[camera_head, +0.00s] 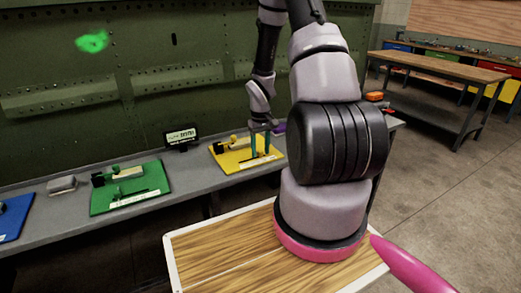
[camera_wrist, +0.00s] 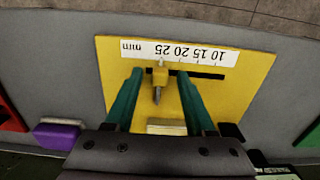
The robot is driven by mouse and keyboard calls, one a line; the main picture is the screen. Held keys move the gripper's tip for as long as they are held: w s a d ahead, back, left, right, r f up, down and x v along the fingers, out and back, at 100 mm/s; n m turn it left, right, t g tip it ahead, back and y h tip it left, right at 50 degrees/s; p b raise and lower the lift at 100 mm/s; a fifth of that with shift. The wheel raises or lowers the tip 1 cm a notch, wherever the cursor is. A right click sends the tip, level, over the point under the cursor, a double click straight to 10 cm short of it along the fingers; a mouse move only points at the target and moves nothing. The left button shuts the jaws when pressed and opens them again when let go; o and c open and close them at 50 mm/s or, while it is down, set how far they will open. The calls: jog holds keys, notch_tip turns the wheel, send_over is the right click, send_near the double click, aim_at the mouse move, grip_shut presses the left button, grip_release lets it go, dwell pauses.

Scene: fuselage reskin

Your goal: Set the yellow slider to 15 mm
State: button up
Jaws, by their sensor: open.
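The yellow board (camera_head: 231,164) lies on the grey bench and fills the middle of the wrist view (camera_wrist: 245,95). Its white scale strip (camera_wrist: 185,51) appears upside down, with mm at the left, then 25, 20, 15 and 10 rightward. The yellow slider (camera_wrist: 160,76) is at the left end of the dark slot, roughly by the 25 mark, with a grey pointed piece on it. My gripper (camera_wrist: 159,74) is open, its teal fingers on either side of the slider with gaps visible. It also shows over the board in the head view (camera_head: 260,143).
A small display (camera_head: 181,138) stands behind the boards; its reading is too small to read. A green board (camera_head: 127,196), a grey block (camera_head: 62,185) and a blue board (camera_head: 14,218) lie to the left. A purple block (camera_wrist: 57,136) lies beside the yellow board in the wrist view.

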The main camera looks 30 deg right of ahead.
grip_shut()
dwell(1.4)
jog(key=shift+a, duration=0.1)
